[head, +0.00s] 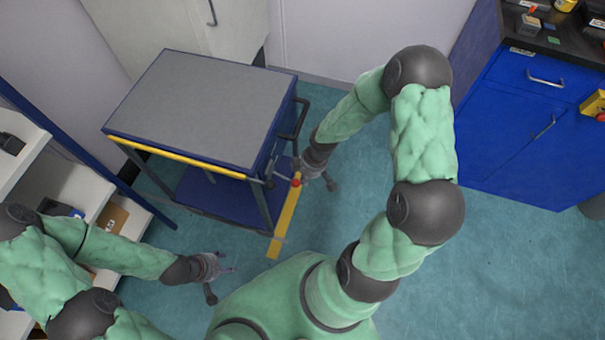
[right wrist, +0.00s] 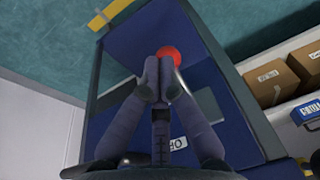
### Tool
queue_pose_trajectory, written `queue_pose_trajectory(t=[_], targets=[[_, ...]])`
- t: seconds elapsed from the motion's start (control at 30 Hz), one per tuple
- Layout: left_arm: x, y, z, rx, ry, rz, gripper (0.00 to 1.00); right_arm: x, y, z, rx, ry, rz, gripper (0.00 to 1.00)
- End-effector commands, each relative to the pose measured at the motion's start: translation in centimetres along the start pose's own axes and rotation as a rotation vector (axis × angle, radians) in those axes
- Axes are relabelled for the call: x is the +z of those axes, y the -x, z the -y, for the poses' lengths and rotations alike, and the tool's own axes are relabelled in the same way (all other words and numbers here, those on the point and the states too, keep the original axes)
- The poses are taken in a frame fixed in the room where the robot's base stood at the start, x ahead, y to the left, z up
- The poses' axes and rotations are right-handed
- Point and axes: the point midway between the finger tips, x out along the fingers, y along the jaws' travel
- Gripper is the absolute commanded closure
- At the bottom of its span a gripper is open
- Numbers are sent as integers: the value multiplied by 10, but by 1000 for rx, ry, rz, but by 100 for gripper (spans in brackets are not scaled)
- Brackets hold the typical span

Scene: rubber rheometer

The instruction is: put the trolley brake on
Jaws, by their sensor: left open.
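The trolley (head: 205,105) has a grey top, blue frame and a yellow front edge, and stands left of centre in the head view. Its brake lever ends in a red knob (head: 296,182) at the right front corner. My right gripper (head: 302,172) is beside this knob. In the right wrist view its fingertips (right wrist: 157,82) are together, with the red knob (right wrist: 168,57) just beyond them and partly hidden; I cannot tell whether they touch it. My left gripper (head: 228,262) is open and empty above the floor, in front of the trolley.
A black handle (head: 300,118) sticks out from the trolley's right side. White shelves with boxes (head: 110,220) stand at the left, and a blue cabinet (head: 530,125) at the right. Yellow floor tape (head: 285,225) runs by the trolley. The floor between trolley and cabinet is clear.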

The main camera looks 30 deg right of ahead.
Motion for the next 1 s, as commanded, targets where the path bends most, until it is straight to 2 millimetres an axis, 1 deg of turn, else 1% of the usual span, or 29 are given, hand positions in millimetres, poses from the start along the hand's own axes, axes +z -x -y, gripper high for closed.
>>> queue_pose_trajectory(t=[0.03,0.1,0.4,1.0], targets=[[0,-4,1,0,0,0,46,2,-6,0,0,0,0,100],[0,-6,2,0,0,0,46,3,-10,-1,0,1,0,100],[0,-11,4,0,0,0,46,5,-22,-2,2,0,-1,100],[0,-12,4,0,0,0,46,5,-24,-2,1,1,-1,100]])
